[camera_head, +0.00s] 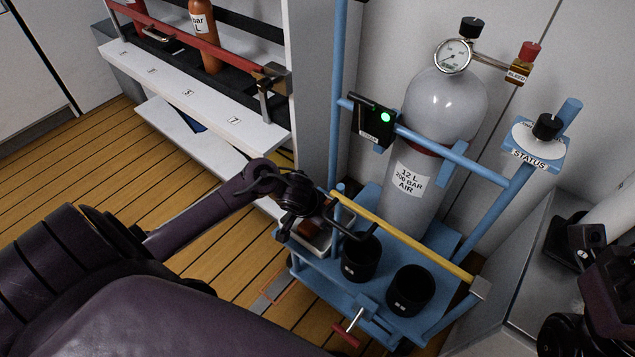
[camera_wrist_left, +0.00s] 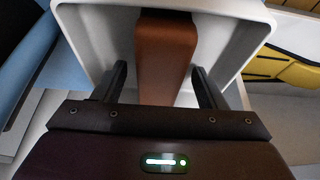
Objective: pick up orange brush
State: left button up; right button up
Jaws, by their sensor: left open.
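The orange-brown brush (camera_wrist_left: 166,55) lies in a white tray (camera_wrist_left: 233,42), its block running up the middle of the left wrist view. My left gripper (camera_wrist_left: 160,80) is open, with one finger on each side of the brush and a gap on both sides. In the head view my left gripper (camera_head: 299,205) is low over the tray on the blue cart, and a brown piece of the brush (camera_head: 311,228) shows below it. The fingers of my right gripper do not show.
The blue cart (camera_head: 330,262) carries two black cups (camera_head: 361,258) and a grey air cylinder (camera_head: 440,108). A yellow bar (camera_head: 410,235) and a black handle (camera_head: 345,232) run close beside my left gripper. A white rack (camera_head: 190,92) with orange bottles stands left.

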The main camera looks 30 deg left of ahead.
pick_arm(q)
jog(key=shift+f, duration=0.15)
jog(key=c, duration=1.2)
